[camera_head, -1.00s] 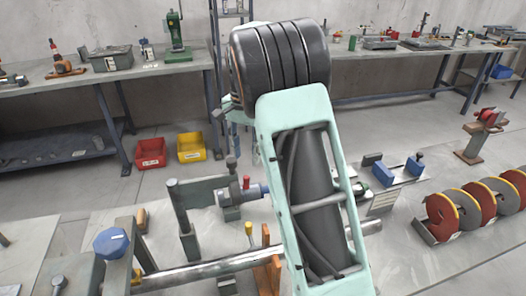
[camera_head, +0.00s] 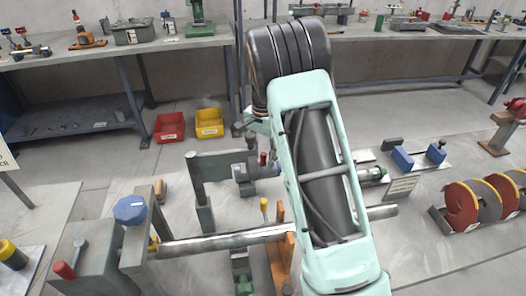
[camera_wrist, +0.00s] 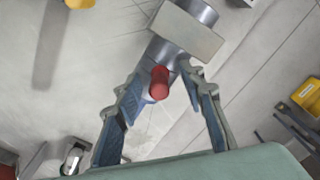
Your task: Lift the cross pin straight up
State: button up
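A red-capped pin (camera_wrist: 159,83), which I take to be the cross pin, shows in the wrist view beside a grey cylinder and a pale block. My gripper (camera_wrist: 164,76) is open, with one blue-padded finger on each side of the red cap. A gap shows between the cap and the right finger; whether the left finger touches it is unclear. In the head view a red-topped pin (camera_head: 262,159) stands at a blue-grey cylinder (camera_head: 268,171), left of my arm; I cannot tell if it is the same pin. My arm hides my gripper there.
A long steel shaft (camera_head: 225,242) runs across the front bench, passing behind my arm. A blue knob (camera_head: 130,209) tops a post at the left. Red and grey discs (camera_head: 462,207) stand at the right. Red (camera_head: 169,127) and yellow (camera_head: 208,124) bins sit on the floor.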

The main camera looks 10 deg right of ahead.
jog(key=shift+c, duration=0.5)
grip_shut()
jog(key=shift+r, duration=0.1)
jog(key=shift+r+p, duration=2.95)
jog(key=shift+r, duration=1.2)
